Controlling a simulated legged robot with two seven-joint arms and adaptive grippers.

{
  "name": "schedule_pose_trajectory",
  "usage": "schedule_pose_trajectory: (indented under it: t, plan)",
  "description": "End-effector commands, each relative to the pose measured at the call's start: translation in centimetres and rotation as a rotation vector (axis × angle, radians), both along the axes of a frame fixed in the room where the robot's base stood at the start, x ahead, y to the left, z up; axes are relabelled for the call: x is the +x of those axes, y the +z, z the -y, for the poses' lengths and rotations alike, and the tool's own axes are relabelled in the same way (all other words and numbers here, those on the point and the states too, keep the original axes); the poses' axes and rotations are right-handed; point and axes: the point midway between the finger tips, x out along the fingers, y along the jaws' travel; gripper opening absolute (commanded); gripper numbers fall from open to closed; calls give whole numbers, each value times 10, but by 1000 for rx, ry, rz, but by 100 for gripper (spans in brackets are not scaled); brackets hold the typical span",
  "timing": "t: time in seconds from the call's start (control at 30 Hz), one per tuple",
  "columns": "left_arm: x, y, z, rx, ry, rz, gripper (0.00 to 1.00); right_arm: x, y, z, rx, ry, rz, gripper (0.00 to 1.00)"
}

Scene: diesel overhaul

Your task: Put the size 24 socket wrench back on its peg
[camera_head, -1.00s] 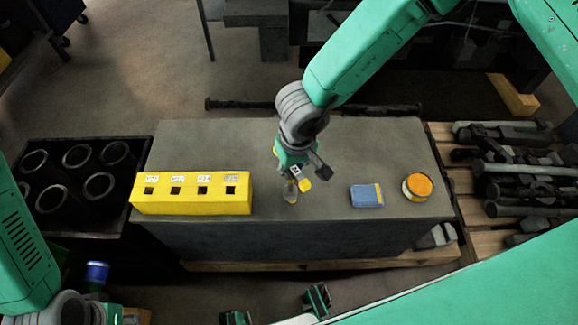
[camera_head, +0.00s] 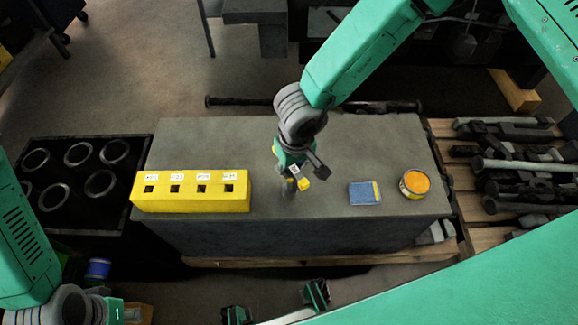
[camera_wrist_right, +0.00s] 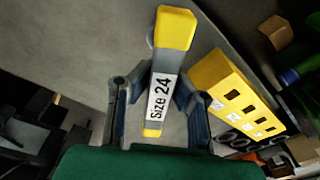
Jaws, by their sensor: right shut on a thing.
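My right gripper (camera_head: 302,176) is shut on the size 24 socket wrench (camera_head: 304,184), above the front middle of the grey bench. In the right wrist view the wrench (camera_wrist_right: 173,35) sits between the two fingers (camera_wrist_right: 160,105); it has yellow ends, and its white label reads "Size 24". The yellow block (camera_head: 192,205) with a row of square holes and small labels stands at the bench's front left; I cannot read the labels. It is left of the right gripper, apart from it. It also shows in the right wrist view (camera_wrist_right: 225,80). My left gripper (camera_head: 112,311) is low at left; its fingers are unclear.
On the grey bench (camera_head: 390,150) lie a blue box (camera_head: 364,193) and an orange-topped tin (camera_head: 414,184), right of the gripper. A dark crate of cylinders (camera_head: 45,222) stands left, a pallet of metal parts (camera_head: 468,232) right. Bench space behind the yellow block is clear.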

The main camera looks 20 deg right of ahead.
Motion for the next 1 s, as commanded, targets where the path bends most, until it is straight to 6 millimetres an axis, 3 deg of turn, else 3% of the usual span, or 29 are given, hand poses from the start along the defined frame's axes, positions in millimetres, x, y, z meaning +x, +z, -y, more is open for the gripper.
schedule_pose_trajectory:
  t: [0.5, 0.53, 0.6, 0.8, 0.83, 0.9, 1.0]
  plan:
    - [0, -5, 0, 0, 0, 0, 22, 0, -16, -2, -1, 1, 0, 0]
    - [0, -5, 0, 0, 0, 0, 22, 0, -16, -2, -1, 0, 1, 20]
    - [0, -4, 0, 0, 0, 0, 22, 0, -15, -2, -1, 0, 1, 38]
    - [0, -4, 0, 0, 0, 0, 22, 0, -16, -1, 0, 0, 0, 38]
    - [0, -4, 0, 0, 0, 0, 22, 0, -16, -1, -1, 0, -1, 41]
    - [0, -4, 0, 0, 0, 0, 22, 0, -16, -1, -1, 1, -1, 62]
    - [0, -4, 0, 0, 0, 0, 22, 0, -16, -2, -1, 1, 0, 62]
